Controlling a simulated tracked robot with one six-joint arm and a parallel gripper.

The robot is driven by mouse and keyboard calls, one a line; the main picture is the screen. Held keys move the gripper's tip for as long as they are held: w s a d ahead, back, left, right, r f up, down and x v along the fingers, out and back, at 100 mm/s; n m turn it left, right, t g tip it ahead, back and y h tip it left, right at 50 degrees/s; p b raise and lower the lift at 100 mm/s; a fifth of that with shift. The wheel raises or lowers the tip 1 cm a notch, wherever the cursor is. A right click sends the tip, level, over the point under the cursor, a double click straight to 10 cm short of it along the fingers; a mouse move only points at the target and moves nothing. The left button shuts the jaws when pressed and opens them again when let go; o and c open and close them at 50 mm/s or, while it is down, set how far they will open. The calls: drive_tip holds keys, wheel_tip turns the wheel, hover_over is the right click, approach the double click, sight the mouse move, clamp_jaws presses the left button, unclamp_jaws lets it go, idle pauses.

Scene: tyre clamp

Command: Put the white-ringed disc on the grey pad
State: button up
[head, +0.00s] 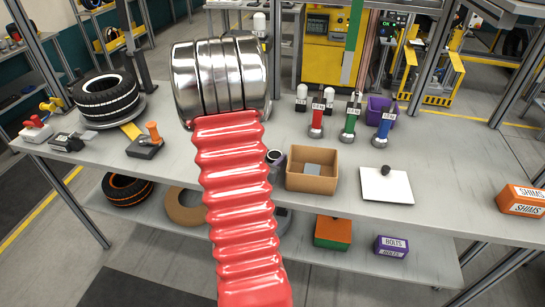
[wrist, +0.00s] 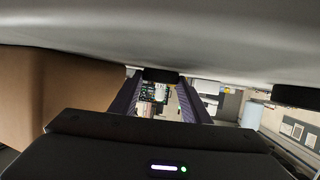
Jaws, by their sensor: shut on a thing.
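The white-ringed disc (head: 107,100), a black tyre with white bands, lies flat at the left of the bench. My gripper is hidden behind my red arm in the head view. In the wrist view my gripper (wrist: 158,82) has its jaws around a small dark thing (wrist: 160,74) close under a broad grey surface. Most of that thing is hidden, and I cannot tell what it is. My gripper is well to the right of the tyre.
A brown open box (head: 312,183) stands right of my arm and fills the left of the wrist view. A white plate with a black knob (head: 386,186) lies further right. Red, green and blue-handled tools (head: 349,122) stand behind.

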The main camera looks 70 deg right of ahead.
drive_tip(key=o, duration=1)
drive_tip(key=shift+r, duration=0.1)
drive_tip(key=shift+a+r, duration=0.15)
drive_tip(key=shift+a, duration=0.25)
drive_tip(key=shift+v, duration=3.35)
